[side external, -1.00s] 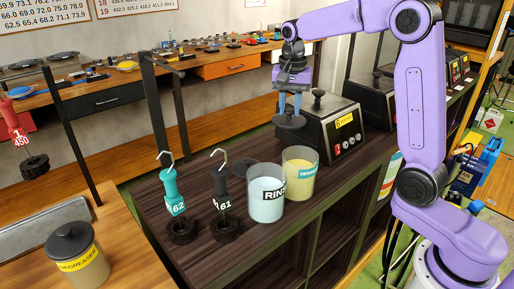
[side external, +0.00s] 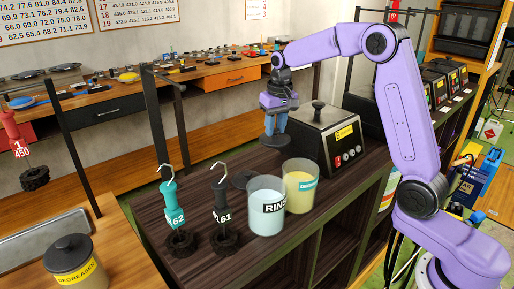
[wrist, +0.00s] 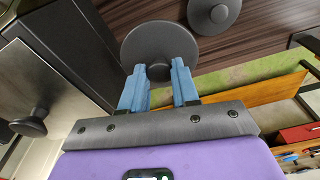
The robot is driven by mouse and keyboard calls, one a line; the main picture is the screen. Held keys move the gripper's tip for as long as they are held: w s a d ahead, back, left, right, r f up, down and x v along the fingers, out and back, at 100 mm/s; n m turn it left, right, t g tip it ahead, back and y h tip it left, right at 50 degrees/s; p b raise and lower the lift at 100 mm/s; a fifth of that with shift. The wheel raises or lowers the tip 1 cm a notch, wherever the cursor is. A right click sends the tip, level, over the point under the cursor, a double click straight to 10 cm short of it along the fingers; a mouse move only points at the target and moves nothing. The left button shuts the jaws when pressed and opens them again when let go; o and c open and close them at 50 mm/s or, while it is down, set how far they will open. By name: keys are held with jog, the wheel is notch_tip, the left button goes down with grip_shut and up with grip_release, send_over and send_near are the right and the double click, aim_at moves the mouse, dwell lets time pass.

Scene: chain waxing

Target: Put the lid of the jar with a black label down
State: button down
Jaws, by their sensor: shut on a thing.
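My gripper (side external: 273,132) is shut on the knob of a dark grey round lid (side external: 275,140), held level over the far part of the dark shelf, left of the grey heater. The wrist view shows this lid (wrist: 160,42) beyond my fingertips (wrist: 159,75). The open jar marked RINS (side external: 266,208), holding pale blue liquid, stands nearer the camera. An open jar of yellow liquid with a teal label (side external: 300,187) stands beside it. A second dark lid (side external: 244,179) lies on the shelf behind the jars and also shows in the wrist view (wrist: 215,12).
The grey heater (side external: 325,140) with a knobbed lid stands close right of the held lid. Teal (side external: 172,215) and black (side external: 222,210) hooked holders stand at the shelf's left. A lidded degreaser jar (side external: 76,262) is at front left.

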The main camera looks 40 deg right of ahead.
jog(key=shift+w+d+f, duration=0.1)
jog(key=shift+w+f, duration=1.75)
jog(key=shift+w, duration=0.3)
jog(key=shift+w+d+f, duration=0.1)
jog(key=shift+w+f, duration=1.75)
jog(key=shift+w, duration=0.3)
jog(key=shift+w+f, duration=0.1)
jog(key=shift+f, duration=1.5)
jog(key=shift+f, duration=0.2)
jog(key=c, duration=0.8)
grip_release()
jog(key=shift+r, duration=0.1)
